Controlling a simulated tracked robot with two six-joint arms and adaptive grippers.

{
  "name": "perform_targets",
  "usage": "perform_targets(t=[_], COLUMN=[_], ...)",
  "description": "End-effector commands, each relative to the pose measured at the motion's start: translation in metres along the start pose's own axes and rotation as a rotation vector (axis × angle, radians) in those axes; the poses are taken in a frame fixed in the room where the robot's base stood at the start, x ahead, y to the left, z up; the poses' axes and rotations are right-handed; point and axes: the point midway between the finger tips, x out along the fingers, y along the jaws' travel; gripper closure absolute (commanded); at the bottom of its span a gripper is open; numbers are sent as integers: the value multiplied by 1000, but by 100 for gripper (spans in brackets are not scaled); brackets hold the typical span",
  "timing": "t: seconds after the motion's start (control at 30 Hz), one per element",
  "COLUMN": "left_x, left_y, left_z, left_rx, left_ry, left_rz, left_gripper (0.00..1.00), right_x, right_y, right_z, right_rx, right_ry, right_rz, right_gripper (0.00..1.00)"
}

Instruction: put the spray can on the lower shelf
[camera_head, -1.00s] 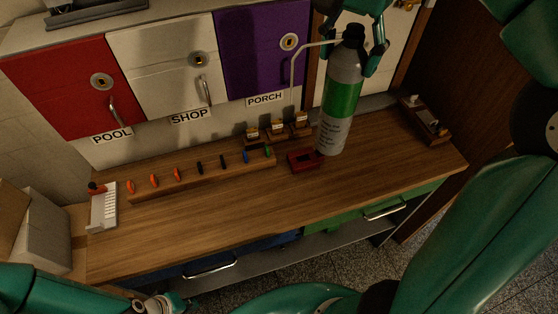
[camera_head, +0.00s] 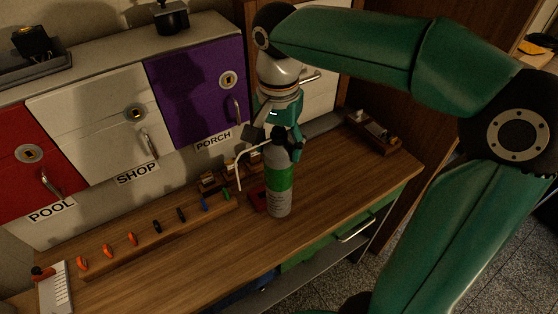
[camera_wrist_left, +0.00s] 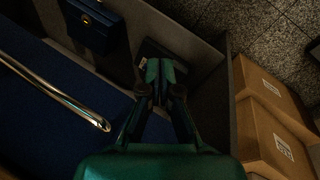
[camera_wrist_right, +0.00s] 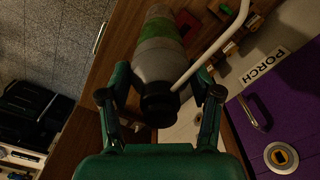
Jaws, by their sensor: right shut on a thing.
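The spray can (camera_head: 280,181) is a grey cylinder with a green band, a dark top and a thin pale bent tube. It is over the bench, close to the red block; I cannot tell whether its base touches the wood. My right gripper (camera_head: 279,133) is shut on its dark top; the right wrist view shows the fingers (camera_wrist_right: 160,97) on either side of the can's neck. A grey surface (camera_head: 300,282) under the drawers may be the lower shelf. In the left wrist view my left gripper (camera_wrist_left: 160,68) is shut beside a blue drawer front (camera_wrist_left: 30,100).
A wooden bench (camera_head: 330,190) carries a key rack (camera_head: 160,233), a red block (camera_head: 257,199) and a small tray (camera_head: 372,132). Red, white and purple lockers stand behind. A green drawer (camera_head: 318,247) sits below. Cardboard boxes (camera_wrist_left: 275,130) are near my left gripper.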

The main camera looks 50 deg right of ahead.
Motion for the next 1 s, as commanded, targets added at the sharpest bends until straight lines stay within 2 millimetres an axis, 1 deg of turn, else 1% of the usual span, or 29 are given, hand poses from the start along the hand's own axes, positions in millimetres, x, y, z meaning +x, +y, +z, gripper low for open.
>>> perform_targets(t=[0.17, 0.4, 0.5, 0.7, 0.8, 0.83, 0.97, 1.0], left_x=[0, 0, 0, 1, 3, 3, 2, 2], left_y=[0, 0, 0, 0, -1, -1, -1, -1], left_z=[0, 0, 0, 0, 0, 0, 0, 0], left_rx=[0, 0, 0, 0, 0, 0, 0, 0], left_ry=[0, 0, 0, 0, 0, 0, 0, 0], left_rz=[0, 0, 0, 0, 0, 0, 0, 0], left_gripper=[100, 100, 100, 100, 100, 100, 100, 100], right_x=[12, 42, 46, 46, 49, 48, 48, 48], right_y=[0, 1, 0, 0, 0, 1, 1, 1], right_z=[0, 0, 0, 0, 0, 0, 0, 0], right_rx=[1, 1, 1, 1, 1, 1, 1, 1], right_ry=[0, 0, 1, 1, 1, 0, 0, 0], right_rz=[1, 2, 0, -1, -1, 0, 0, 0], right_gripper=[100, 100, 100, 100, 100, 33, 12, 11])
